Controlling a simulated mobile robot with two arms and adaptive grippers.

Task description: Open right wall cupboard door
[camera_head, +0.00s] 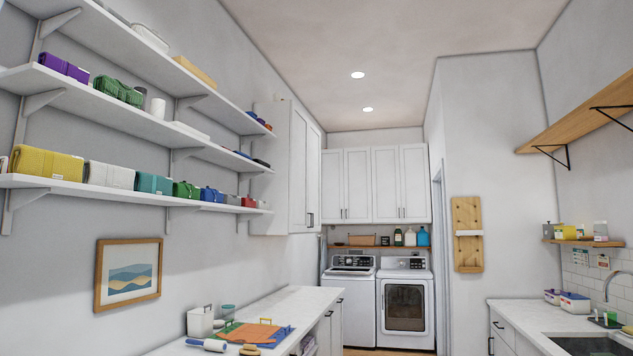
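A tall white wall cupboard (271,170) hangs on the left wall past the shelves. Its two narrow doors (299,165) look shut, with dark handles (310,219) low where they meet. More white wall cupboards hang on the far wall above the machines: a left pair of doors (345,185) and a right pair (400,184), all looking shut, with small dark handles near the bottom. I cannot tell from the picture alone which door the task names. Neither of my grippers is in view.
A washer (348,300) and dryer (405,310) stand at the far end. A cluttered white counter (300,302) runs along the left, below loaded shelves (120,190). A sink (588,345) is at right. The aisle floor is barely visible.

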